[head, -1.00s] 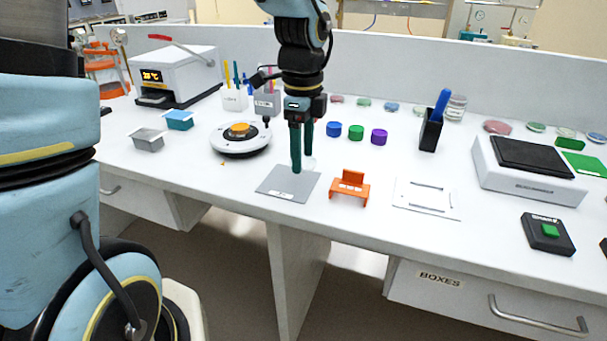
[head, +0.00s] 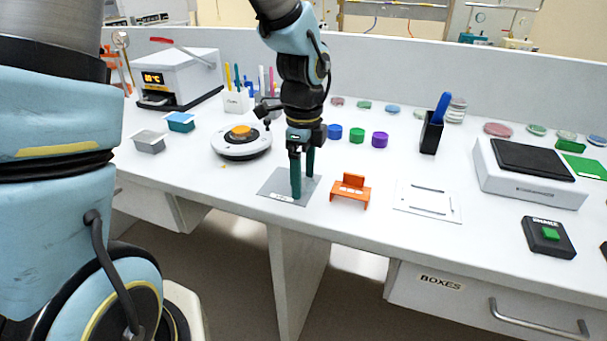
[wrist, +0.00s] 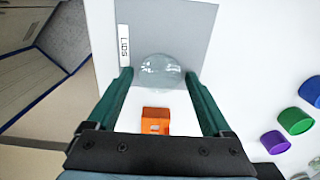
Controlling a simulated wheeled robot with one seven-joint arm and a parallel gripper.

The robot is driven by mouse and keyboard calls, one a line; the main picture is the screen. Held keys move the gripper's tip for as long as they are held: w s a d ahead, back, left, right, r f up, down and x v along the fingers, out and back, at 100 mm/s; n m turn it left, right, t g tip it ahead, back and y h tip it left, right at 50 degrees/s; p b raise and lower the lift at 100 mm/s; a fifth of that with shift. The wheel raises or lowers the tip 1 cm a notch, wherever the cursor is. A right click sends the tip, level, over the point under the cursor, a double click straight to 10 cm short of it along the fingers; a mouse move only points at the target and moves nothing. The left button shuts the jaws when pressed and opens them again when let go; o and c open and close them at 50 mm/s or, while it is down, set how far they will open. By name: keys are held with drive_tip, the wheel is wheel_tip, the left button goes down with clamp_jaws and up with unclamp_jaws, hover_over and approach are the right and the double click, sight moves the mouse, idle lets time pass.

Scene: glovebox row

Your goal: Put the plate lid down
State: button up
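The plate lid (wrist: 158,70) is a clear round dish-like piece, seen in the wrist view between my two fingertips. My gripper (head: 303,192) points down with its green fingers over the grey mat (head: 274,184). In the wrist view the fingers of my gripper (wrist: 158,76) meet the lid's left and right sides. The mat (wrist: 185,22) carries a "LIDS" label, and the lid overlaps its near edge in that view. The lid is at or just above the mat; I cannot tell if it touches. In the head view the lid is hardly visible behind the fingers.
An orange stand (head: 350,192) is just right of the mat. A white round device (head: 241,146) is behind it to the left. Blue, green and purple caps (head: 357,135) stand behind to the right. A white plate with slots (head: 428,201) lies farther right.

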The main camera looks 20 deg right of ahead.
sight(303, 184)
drive_tip(key=shift+o, duration=0.8)
wheel_tip(303, 184, up, 12)
drive_tip(key=shift+r, duration=0.2)
drive_tip(key=w+a+f+n, duration=0.1)
drive_tip(key=a+f+n, duration=0.3)
drive_tip(key=a+n, duration=0.8)
drive_tip(key=w+a+f+n+t, duration=0.1)
drive_tip(key=a+f+n, duration=0.4)
drive_tip(key=a+n, duration=0.8)
drive_tip(key=shift+w+a+f+n+t, duration=0.15)
drive_tip(key=shift+w+a+n+t, duration=0.15)
drive_tip(key=shift+w+a, duration=0.65)
drive_tip(key=shift+s+a, duration=0.25)
drive_tip(key=shift+s, duration=0.1)
